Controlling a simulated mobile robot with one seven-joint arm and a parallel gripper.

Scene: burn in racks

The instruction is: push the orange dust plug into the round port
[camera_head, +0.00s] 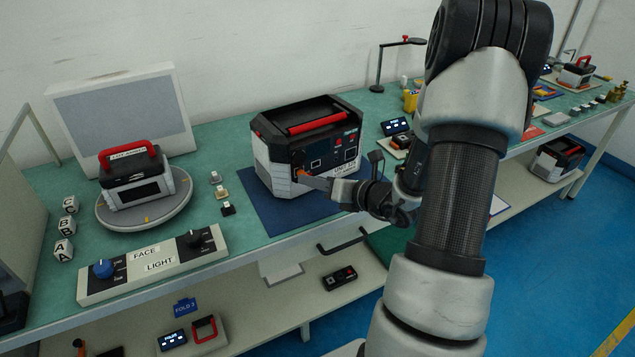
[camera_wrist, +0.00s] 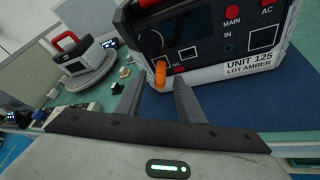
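The orange dust plug (camera_wrist: 160,76) is at the lower front of the black and white unit (camera_wrist: 205,62), close to the DC label. It shows as a small orange spot in the head view (camera_head: 301,172). My gripper (camera_wrist: 159,82) is open, with one finger on each side of the plug and visible gaps between. In the head view my gripper (camera_head: 308,180) reaches the unit's front from the right. A dark round opening (camera_wrist: 150,40) shows on the panel above the plug. I cannot tell whether the plug touches or sits in a port.
The unit stands on a blue mat (camera_head: 270,213) on the green bench. A grey turntable (camera_head: 165,213) with a smaller red-handled unit (camera_head: 135,172) is to the left. A switch box (camera_head: 155,264) lies along the front edge. Small connectors (camera_head: 222,193) stand left of the mat.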

